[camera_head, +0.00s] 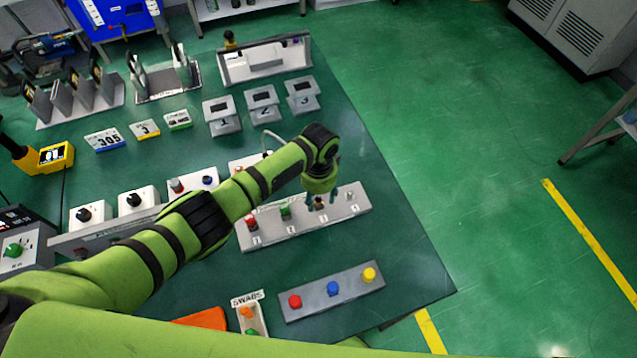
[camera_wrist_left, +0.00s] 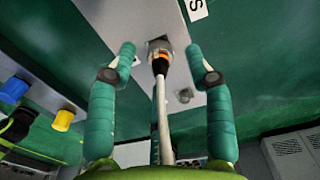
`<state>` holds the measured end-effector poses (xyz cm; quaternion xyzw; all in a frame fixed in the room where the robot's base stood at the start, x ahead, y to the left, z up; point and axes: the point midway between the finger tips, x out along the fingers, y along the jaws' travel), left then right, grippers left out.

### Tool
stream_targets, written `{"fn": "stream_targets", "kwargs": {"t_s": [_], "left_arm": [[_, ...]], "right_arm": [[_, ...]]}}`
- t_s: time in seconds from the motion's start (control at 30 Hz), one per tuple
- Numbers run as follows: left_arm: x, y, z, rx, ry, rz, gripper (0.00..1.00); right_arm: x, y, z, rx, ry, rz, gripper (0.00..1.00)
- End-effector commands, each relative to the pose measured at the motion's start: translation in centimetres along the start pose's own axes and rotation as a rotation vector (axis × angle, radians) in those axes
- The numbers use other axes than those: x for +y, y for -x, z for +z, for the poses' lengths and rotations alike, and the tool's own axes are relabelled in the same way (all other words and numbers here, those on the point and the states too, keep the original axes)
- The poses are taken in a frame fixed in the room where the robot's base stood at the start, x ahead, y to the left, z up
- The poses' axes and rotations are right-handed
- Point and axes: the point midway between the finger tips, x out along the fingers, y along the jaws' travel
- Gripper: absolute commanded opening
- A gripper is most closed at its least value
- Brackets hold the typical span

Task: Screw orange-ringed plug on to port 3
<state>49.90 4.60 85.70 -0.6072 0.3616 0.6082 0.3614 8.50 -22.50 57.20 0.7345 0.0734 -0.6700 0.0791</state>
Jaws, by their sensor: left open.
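The orange-ringed plug (camera_wrist_left: 160,62), black with a white cable (camera_wrist_left: 163,115), stands at a metal port on the grey port strip (camera_wrist_left: 120,30) in the left wrist view. Its end meets the port; I cannot tell how far it is seated. In the head view the plug is small and partly hidden at the third place on the numbered port strip (camera_head: 268,238). My left gripper (camera_head: 319,202) is above it, open. Its teal fingers (camera_wrist_left: 160,68) stand on both sides of the plug with gaps. My right gripper is not in view.
Port 1 holds a red piece (camera_head: 250,222) and port 2 a green one (camera_head: 285,212). Port 4 (camera_head: 350,196) looks empty. A button bar (camera_head: 312,311) with red, blue and yellow buttons lies nearer me. Stands and boxes fill the far table.

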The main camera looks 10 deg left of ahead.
Motion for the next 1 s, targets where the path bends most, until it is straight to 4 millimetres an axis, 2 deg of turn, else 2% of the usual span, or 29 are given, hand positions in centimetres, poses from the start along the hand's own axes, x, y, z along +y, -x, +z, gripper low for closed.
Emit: {"fn": "stream_targets", "kwargs": {"t_s": [0.4, 0.5, 0.7, 1.0], "left_arm": [[-0.1, 8.2, 0.0, 0.004, -0.002, -0.003, 0.52], [-0.1, 9.7, 0.0, 0.002, 0.0, -0.002, 0.52], [0.0, 11.0, 0.1, 0.0, 0.0, 0.0, 0.52], [0.0, 11.2, 0.1, 0.0, 0.0, 0.0, 0.52]], "right_arm": [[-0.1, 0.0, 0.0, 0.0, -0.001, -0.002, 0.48], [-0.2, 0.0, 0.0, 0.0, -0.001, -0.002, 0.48], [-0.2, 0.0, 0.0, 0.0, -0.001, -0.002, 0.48], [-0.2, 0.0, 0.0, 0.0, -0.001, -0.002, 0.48]]}}
